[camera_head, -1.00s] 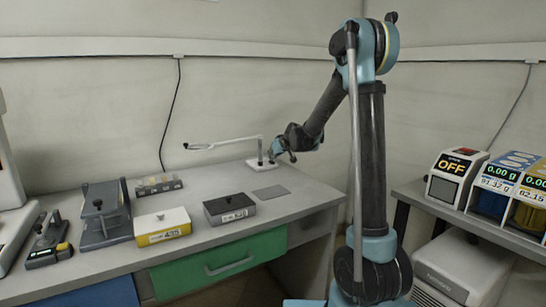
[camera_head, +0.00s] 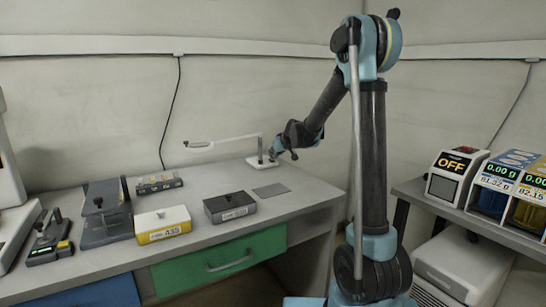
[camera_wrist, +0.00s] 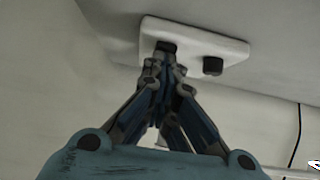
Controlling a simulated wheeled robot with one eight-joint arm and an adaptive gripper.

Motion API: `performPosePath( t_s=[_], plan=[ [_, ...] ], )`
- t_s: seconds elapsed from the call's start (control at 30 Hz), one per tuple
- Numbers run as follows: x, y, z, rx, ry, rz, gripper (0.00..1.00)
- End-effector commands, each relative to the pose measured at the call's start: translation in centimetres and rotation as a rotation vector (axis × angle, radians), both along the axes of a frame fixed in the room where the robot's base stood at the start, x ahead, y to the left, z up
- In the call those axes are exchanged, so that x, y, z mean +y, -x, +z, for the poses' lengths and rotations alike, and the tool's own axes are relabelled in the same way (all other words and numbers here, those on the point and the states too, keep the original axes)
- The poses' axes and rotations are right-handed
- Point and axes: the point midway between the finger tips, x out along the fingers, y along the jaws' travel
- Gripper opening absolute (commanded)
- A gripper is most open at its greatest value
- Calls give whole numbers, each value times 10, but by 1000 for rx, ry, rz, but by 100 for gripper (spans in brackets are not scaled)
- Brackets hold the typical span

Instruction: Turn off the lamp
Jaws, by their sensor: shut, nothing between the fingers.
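The lamp is white, with a thin horizontal arm (camera_head: 225,143) reaching left over the table from a small white base (camera_head: 262,163). No glow shows on it. My gripper (camera_head: 280,154) is at the right side of the base. In the wrist view, the white base plate (camera_wrist: 200,38) carries a black knob (camera_wrist: 213,66) and a second dark part (camera_wrist: 166,46). My gripper (camera_wrist: 164,66) is shut and empty, its fingertips at or just in front of that second part. I cannot tell whether they touch it. The fingertips partly cover that part.
On the table are a dark box (camera_head: 229,208), a yellow-and-white box (camera_head: 162,226), a grey device (camera_head: 104,215) and a small multi-part tray (camera_head: 158,184). A grey square plate (camera_head: 271,190) lies in front of the lamp. Machines stand on the right bench (camera_head: 480,226).

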Motion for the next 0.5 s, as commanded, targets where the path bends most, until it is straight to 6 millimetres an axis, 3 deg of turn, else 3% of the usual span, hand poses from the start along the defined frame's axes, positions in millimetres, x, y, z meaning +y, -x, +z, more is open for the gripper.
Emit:
performPosePath(
  t_s=[0.33, 0.5],
  plan=[
    [-2, 4, -3, 6, 5, 2, 0],
    [-2, 4, 6, 5, 3, 1, 0]
  ],
)
